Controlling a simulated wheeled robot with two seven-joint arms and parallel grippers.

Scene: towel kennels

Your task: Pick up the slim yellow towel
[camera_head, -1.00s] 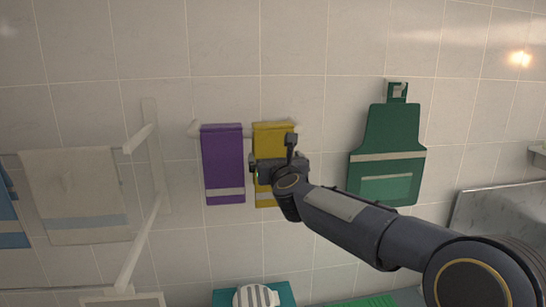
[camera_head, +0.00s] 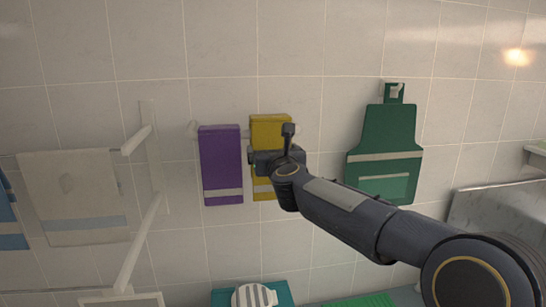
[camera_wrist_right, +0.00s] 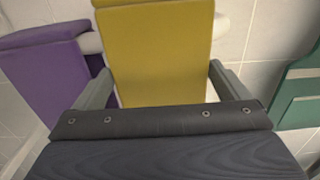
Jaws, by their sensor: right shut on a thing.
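The slim yellow towel (camera_head: 270,130) is near the middle of the head view, in front of the tiled wall, just right of the purple towel (camera_head: 221,165). My right gripper (camera_head: 276,156) covers its middle part; a pale band shows at its lower end. In the right wrist view the yellow towel (camera_wrist_right: 155,55) fills the space between the two fingers of the right gripper (camera_wrist_right: 157,85), which is shut on it. The top of the yellow towel stands a little higher than the top of the purple one. My left gripper is not in view.
A green apron (camera_head: 385,140) hangs on a hook to the right. A white towel (camera_head: 80,185) hangs on a rack at the left, with white bars (camera_head: 140,230) nearer. A striped item (camera_head: 254,295) lies on a teal surface below. The wall between yellow towel and apron is bare.

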